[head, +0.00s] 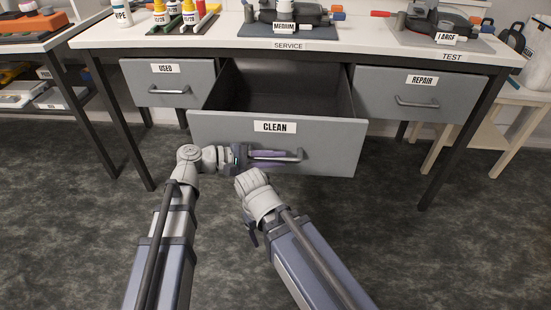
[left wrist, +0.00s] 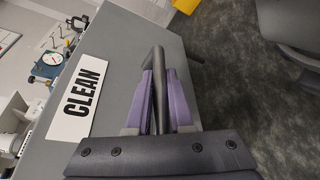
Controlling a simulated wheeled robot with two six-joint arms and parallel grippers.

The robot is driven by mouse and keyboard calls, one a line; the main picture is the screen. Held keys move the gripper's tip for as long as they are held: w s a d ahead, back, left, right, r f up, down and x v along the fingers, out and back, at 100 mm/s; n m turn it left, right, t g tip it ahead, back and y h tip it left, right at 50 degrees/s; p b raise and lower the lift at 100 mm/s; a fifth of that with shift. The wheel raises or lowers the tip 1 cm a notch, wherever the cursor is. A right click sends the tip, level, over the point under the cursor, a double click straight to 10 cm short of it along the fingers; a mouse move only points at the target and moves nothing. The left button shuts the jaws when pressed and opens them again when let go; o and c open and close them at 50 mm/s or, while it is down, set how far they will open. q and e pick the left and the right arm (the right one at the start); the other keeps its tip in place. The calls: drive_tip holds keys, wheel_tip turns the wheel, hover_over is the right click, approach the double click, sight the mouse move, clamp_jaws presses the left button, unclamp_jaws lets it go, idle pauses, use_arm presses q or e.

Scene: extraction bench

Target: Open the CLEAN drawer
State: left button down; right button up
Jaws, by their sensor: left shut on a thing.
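The CLEAN drawer (head: 205,127) is the grey middle drawer under the bench. It stands well out from the bench, and the part of its inside that shows is dark and empty. My left gripper (head: 275,155) is shut on the drawer's bar handle (head: 299,155). In the left wrist view the purple fingers (left wrist: 160,100) lie on both sides of the dark handle (left wrist: 159,62), beside the CLEAN label (left wrist: 78,98).
The USED drawer (head: 165,77) on the left and the REPAIR drawer (head: 385,86) on the right are closed. Bottles and tools stand on the white bench top (head: 215,42). Dark bench legs stand at both sides. The carpet (head: 440,255) in front is clear.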

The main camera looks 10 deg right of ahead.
idle(0.3)
use_arm(q)
drive_tip(key=c, duration=0.8)
unclamp_jaws()
drive_tip(key=p+v, duration=0.1)
drive_tip(key=v, duration=0.7)
drive_tip(key=shift+p, duration=0.35)
